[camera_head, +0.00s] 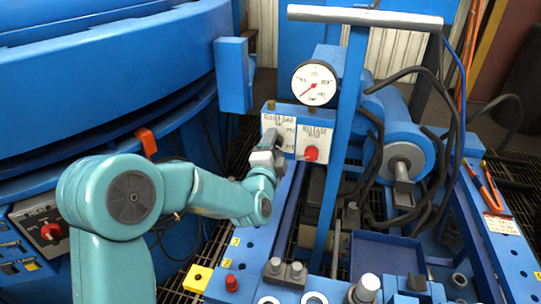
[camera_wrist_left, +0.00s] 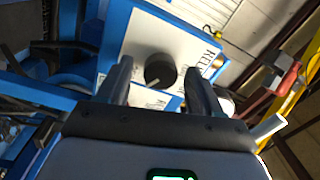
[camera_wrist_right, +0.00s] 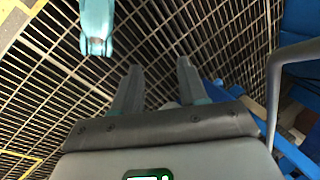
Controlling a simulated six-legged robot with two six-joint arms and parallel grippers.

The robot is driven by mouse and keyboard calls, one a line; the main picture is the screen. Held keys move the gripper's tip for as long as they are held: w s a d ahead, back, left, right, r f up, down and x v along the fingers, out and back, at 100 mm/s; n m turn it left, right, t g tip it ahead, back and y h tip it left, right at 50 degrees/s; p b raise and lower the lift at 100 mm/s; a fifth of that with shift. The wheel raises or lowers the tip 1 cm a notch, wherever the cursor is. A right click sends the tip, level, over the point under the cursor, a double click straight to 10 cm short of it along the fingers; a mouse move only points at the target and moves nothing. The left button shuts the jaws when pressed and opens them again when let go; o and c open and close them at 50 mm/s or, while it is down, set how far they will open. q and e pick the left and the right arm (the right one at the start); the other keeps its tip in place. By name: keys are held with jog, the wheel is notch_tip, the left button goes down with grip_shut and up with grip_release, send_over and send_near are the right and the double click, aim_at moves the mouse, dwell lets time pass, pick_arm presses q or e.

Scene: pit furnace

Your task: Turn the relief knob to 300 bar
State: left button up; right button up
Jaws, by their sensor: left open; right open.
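The relief knob (camera_wrist_left: 159,70) is a round dark knob with a white pointer line, on a white panel plate in the left wrist view. My left gripper (camera_head: 272,143) is at the labelled panel in the head view, where it hides the knob. In the left wrist view its fingers stand open on either side of the knob, with a visible gap on both sides. A round white pressure gauge (camera_head: 315,83) with a red needle sits above the panel. The knob's scale is too small to read. My right gripper (camera_wrist_right: 158,82) is open and empty above the floor grating.
A red knob (camera_head: 311,153) is on the plate just right of the left gripper. A blue upright post (camera_head: 341,150) with a grey crossbar stands close to the right. Black hoses loop around the blue cylinder behind. A large blue furnace body (camera_head: 100,70) fills the left.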

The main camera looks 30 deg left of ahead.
pick_arm(q)
jog(key=b+v, duration=0.9)
jog(key=v, duration=0.7)
jog(key=shift+b, duration=0.4)
pick_arm(e)
notch_tip(320, 180, down, 9)
jog(key=w+d, duration=0.1)
jog(key=shift+w+f+m, duration=0.15)
jog(key=shift+m, duration=0.15)
pick_arm(q)
jog(key=shift+s+f, duration=0.1)
jog(key=shift+s, duration=0.05)
pick_arm(e)
jog(key=shift+d, duration=0.1)
